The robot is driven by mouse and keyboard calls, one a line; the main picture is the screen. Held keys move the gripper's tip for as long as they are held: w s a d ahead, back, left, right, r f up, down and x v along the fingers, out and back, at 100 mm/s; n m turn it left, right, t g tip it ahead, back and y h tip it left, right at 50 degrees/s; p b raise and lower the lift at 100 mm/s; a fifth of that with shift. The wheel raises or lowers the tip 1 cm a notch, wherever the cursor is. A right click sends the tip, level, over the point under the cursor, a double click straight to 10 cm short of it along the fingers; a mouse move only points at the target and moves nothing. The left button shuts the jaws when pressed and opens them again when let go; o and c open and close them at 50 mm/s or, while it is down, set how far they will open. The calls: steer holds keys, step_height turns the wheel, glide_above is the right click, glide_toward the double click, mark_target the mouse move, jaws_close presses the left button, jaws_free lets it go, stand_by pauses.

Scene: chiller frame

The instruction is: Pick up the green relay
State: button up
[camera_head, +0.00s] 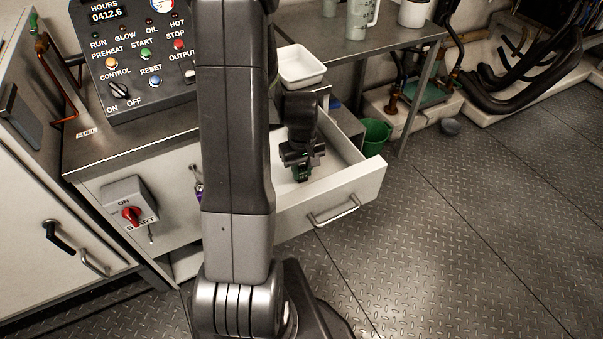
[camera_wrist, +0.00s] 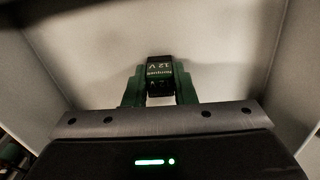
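Whether the relay touches the drawer floor is hard to tell. The relay's sides are mostly hidden by the fingers.
The drawer walls stand close around my gripper. A control panel (camera_head: 140,50) sits on the cabinet at left, and a white tray (camera_head: 300,66) is behind the drawer. A green bucket (camera_head: 375,135) stands beyond it.

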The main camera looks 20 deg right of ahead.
steer(key=c, duration=0.4)
